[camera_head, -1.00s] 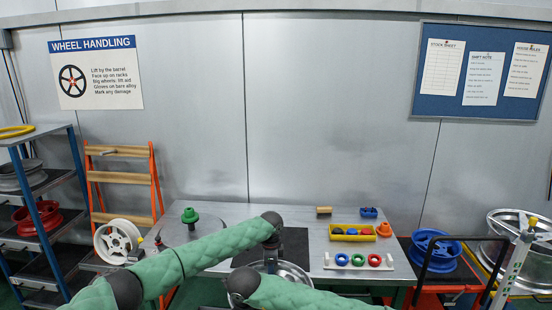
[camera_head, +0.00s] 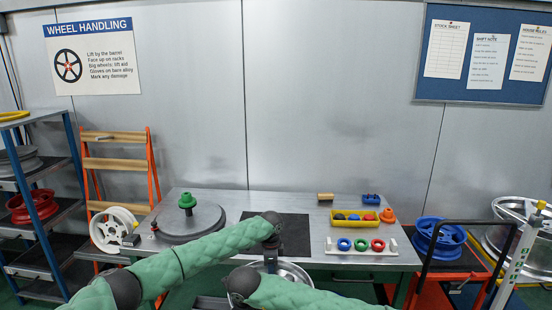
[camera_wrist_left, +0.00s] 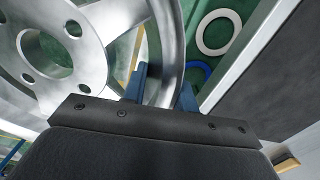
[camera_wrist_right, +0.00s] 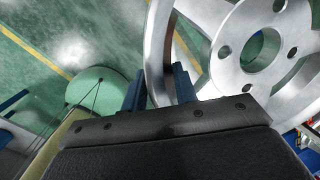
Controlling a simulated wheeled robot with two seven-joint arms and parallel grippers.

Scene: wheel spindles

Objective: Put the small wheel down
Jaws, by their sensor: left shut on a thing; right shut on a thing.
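A silver spoked wheel (camera_head: 292,272) is held low in front of the bench, partly hidden behind my forearms in the head view. Its rim and hub fill much of the left wrist view (camera_wrist_left: 62,55) and the right wrist view (camera_wrist_right: 262,48). My left gripper (camera_wrist_left: 163,92) is shut on the wheel's rim. My right gripper (camera_wrist_right: 158,88) is shut on the rim too. On the bench (camera_head: 325,248), a black mat (camera_head: 295,235) lies bare in its visible part. A round grey plate with a green cone (camera_head: 187,201) stands left of the mat.
A white wheel (camera_head: 108,232) is left of the bench. An orange cart with a blue wheel (camera_head: 438,240) is at the right. A shelf (camera_head: 60,220) stands far left.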

